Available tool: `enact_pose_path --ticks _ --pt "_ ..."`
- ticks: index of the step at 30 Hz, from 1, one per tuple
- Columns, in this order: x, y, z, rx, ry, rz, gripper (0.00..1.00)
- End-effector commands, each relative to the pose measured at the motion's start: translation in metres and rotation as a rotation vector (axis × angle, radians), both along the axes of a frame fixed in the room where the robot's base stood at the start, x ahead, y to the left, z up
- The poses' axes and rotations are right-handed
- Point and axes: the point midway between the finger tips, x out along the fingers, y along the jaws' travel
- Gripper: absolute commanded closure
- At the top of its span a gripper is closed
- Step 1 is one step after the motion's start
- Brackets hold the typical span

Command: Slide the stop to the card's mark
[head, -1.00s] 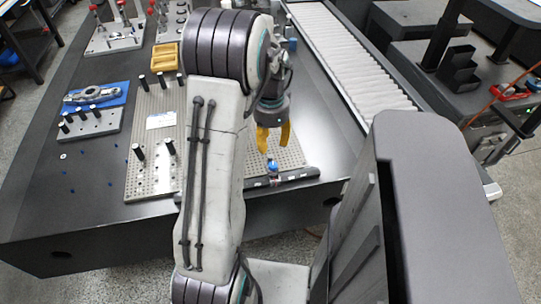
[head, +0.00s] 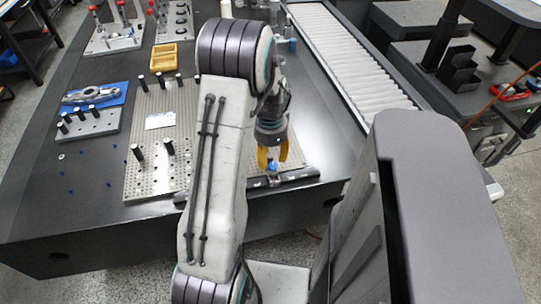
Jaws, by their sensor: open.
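The stop (head: 273,179), a small piece with a blue top, sits on a dark rail (head: 303,176) along the table's front edge. The rail carries small pale marks, too small to read. My gripper (head: 272,164) points down with its yellow fingers open, one on each side of the stop's blue top. I cannot tell whether the fingers touch it. A white card (head: 160,120) lies on the perforated plate (head: 150,187); its print is too small to read. My arm hides part of the plate and the rail's left part.
Black posts (head: 168,147) stand on the plate left of my arm. A yellow tray (head: 165,56) and a blue pad (head: 97,93) with a metal part lie farther back. A roller conveyor (head: 350,55) runs along the right.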

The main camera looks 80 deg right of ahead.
Motion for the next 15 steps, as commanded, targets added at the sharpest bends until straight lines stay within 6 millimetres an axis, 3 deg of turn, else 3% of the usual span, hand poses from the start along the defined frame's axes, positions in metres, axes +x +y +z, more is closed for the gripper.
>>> enact_pose_path --ticks 15 --pt "0.0 -0.0001 0.0002 0.0 0.0 0.0 1.0"
